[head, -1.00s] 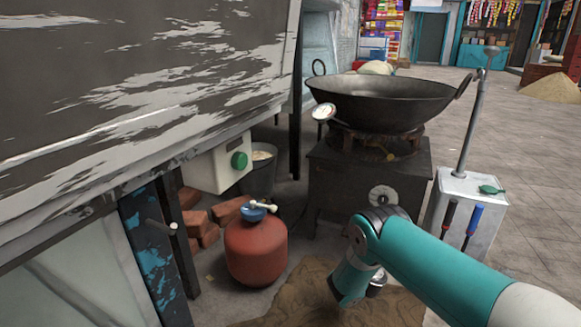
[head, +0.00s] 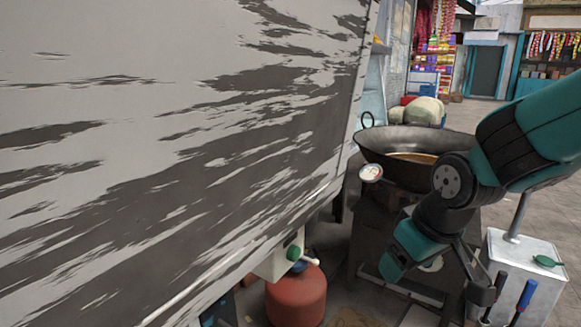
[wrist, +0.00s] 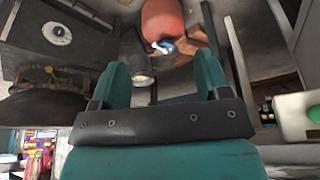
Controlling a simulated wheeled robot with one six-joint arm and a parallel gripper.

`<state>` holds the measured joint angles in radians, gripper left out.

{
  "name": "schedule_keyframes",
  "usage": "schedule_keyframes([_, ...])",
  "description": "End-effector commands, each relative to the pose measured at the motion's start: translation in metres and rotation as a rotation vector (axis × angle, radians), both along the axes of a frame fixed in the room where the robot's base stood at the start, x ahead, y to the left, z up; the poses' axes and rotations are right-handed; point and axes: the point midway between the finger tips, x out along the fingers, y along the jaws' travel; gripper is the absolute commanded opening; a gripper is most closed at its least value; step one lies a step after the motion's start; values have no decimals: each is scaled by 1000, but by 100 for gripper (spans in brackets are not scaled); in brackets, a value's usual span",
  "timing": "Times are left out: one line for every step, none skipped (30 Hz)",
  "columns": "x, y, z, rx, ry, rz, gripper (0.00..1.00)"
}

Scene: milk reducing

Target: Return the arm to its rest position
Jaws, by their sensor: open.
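My arm (head: 450,185) reaches in from the right of the head view, teal with dark joints, bent in front of the wok and stove. In the wrist view my gripper (wrist: 162,80) shows two teal fingers standing apart on a dark bar. Nothing is held between them. A dark bucket with a pale top (wrist: 140,72) shows beyond the gap, apart from the fingers. In the head view the lower arm hides part of the stove, and the fingers are hard to make out.
A large painted panel (head: 170,130) fills the left. A red gas cylinder (head: 297,298) stands below. A white box (head: 505,262) holds a tool with a blue handle (head: 525,295).

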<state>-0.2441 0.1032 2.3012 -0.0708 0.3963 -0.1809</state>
Motion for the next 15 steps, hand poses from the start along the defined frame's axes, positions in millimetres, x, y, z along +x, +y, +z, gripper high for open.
schedule_keyframes([-28,9,20,44,35,25,70])
schedule_keyframes([-44,14,27,66,60,39,70])
schedule_keyframes([-63,20,35,92,91,60,70])
schedule_keyframes([-77,23,40,108,113,75,70])
schedule_keyframes([-91,26,46,123,134,91,70])
schedule_keyframes([-109,30,52,140,160,111,70])
schedule_keyframes([-122,32,56,151,179,127,70])
schedule_keyframes([-135,34,61,161,198,141,70])
schedule_keyframes([-152,37,66,173,222,164,70])
schedule_keyframes([-164,38,70,181,238,180,70])
schedule_keyframes([-177,40,73,187,256,197,70])
schedule_keyframes([-189,40,81,193,275,212,70])
schedule_keyframes([-185,41,93,192,273,208,70])
schedule_keyframes([-184,41,101,191,274,206,70])
schedule_keyframes([-184,41,110,190,273,206,70])
